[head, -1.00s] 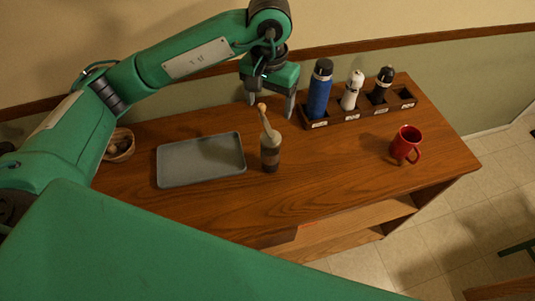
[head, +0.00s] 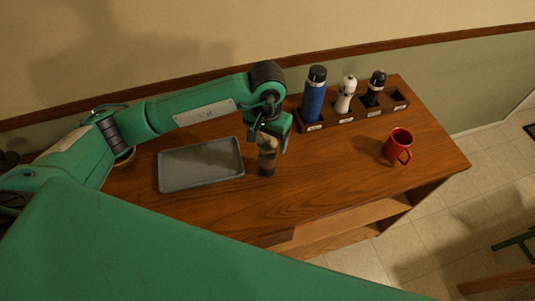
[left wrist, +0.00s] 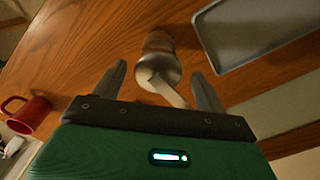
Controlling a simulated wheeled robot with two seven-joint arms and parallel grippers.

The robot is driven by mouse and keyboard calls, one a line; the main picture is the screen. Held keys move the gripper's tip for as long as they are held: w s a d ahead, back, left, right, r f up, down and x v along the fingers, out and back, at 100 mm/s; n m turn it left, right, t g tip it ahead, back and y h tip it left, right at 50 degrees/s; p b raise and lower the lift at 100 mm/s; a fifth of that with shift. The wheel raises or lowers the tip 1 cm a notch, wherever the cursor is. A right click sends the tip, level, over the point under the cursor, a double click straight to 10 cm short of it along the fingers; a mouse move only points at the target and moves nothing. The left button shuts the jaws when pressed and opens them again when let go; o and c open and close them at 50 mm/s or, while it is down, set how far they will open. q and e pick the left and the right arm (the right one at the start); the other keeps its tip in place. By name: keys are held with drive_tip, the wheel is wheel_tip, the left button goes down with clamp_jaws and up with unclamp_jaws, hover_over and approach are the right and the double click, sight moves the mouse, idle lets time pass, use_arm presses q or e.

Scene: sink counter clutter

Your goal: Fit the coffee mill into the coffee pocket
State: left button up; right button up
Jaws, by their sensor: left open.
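The coffee mill (head: 267,165), a grey and dark cylinder, stands upright on the wooden table right of the grey tray. My left gripper (head: 268,146) is over its top, open and pointing down. In the left wrist view the mill (left wrist: 160,62) with its crank handle lies between the spread fingers (left wrist: 158,78), with gaps on both sides. A dark wooden rack (head: 338,124) at the back holds a blue bottle (head: 313,95), a white container (head: 345,94) and a black-topped one (head: 374,89). Its rightmost pocket (head: 398,98) is empty; the labels are too small to read. My right gripper is not visible.
The grey tray (head: 201,184) lies left of the mill. A red mug (head: 398,146) stands near the table's right end and also shows in the left wrist view (left wrist: 28,115). The table (head: 330,175) between mill and mug is clear. A basket at left is mostly hidden by my arm.

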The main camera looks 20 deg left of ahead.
sight(267, 158)
use_arm(q)
drive_tip(key=f, duration=0.1)
drive_tip(key=p, duration=0.1)
drive_tip(key=f, duration=0.1)
drive_tip(key=shift+s+d+f, duration=0.1)
drive_tip(key=shift+s+f, duration=0.15)
drive_tip(key=shift+f, duration=0.5)
drive_tip(key=shift+w, duration=0.1)
clamp_jaws()
drive_tip(key=shift+r, duration=0.25)
